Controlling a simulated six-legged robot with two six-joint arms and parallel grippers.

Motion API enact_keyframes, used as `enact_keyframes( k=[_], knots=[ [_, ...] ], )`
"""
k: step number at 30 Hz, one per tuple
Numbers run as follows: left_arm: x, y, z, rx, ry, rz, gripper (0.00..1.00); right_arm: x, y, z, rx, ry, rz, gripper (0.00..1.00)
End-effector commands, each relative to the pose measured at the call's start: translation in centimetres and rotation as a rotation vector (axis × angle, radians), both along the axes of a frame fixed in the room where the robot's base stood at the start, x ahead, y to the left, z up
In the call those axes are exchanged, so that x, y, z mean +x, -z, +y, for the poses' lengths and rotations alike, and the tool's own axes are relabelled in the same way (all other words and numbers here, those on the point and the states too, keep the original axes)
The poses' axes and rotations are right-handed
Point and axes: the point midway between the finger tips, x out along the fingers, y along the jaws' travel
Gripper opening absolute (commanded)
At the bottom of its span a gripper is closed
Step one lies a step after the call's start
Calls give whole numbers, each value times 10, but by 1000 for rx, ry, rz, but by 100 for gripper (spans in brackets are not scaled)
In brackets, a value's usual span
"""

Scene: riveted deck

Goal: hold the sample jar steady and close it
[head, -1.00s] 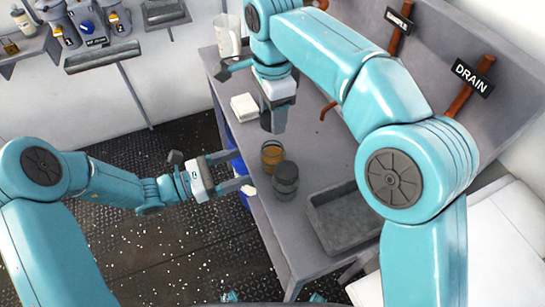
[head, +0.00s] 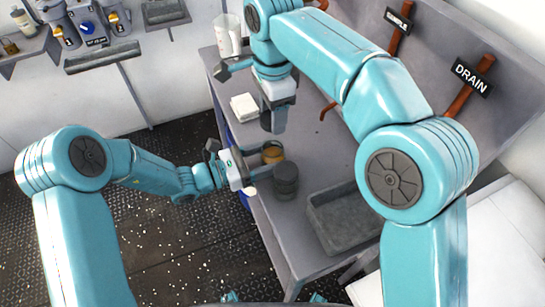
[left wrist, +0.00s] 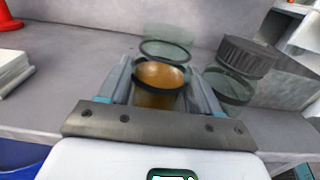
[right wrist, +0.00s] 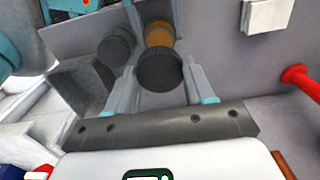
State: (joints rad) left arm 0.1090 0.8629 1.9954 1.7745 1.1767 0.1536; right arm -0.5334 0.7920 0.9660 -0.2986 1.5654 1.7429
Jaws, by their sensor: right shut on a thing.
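The sample jar is clear with amber contents and an open top; it stands on the grey bench in the head view (head: 272,153). In the left wrist view the jar (left wrist: 158,90) sits between the fingers of my left gripper (left wrist: 163,85). I cannot tell whether those fingers touch it. My right gripper (right wrist: 160,85) is shut on a dark ribbed lid (right wrist: 158,71), held above the bench, apart from the jar. In the head view my right gripper (head: 272,125) is above and behind the jar. A second jar with a dark lid (head: 285,181) stands close to the sample jar.
A dark grey tray (head: 325,240) lies on the bench near the second jar. White stacked pads (head: 244,107) and a white jug (head: 228,35) stand farther back. A back wall with red pipes and a DRAIN sign (head: 472,77) borders the bench.

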Motion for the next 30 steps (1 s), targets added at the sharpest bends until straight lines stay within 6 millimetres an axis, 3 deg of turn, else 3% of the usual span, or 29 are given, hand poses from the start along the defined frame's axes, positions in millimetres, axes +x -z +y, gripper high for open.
enact_keyframes(
  k=[1,3,15,30],
  knots=[
    [0,0,0,0,0,0,24,0,0,0,0,0,0,25],
    [0,0,0,0,0,0,8,0,0,0,0,0,0,25],
    [0,0,0,1,0,0,8,0,47,0,-2,0,2,25],
    [0,0,0,1,0,0,8,0,50,0,-2,0,1,25]
  ],
)
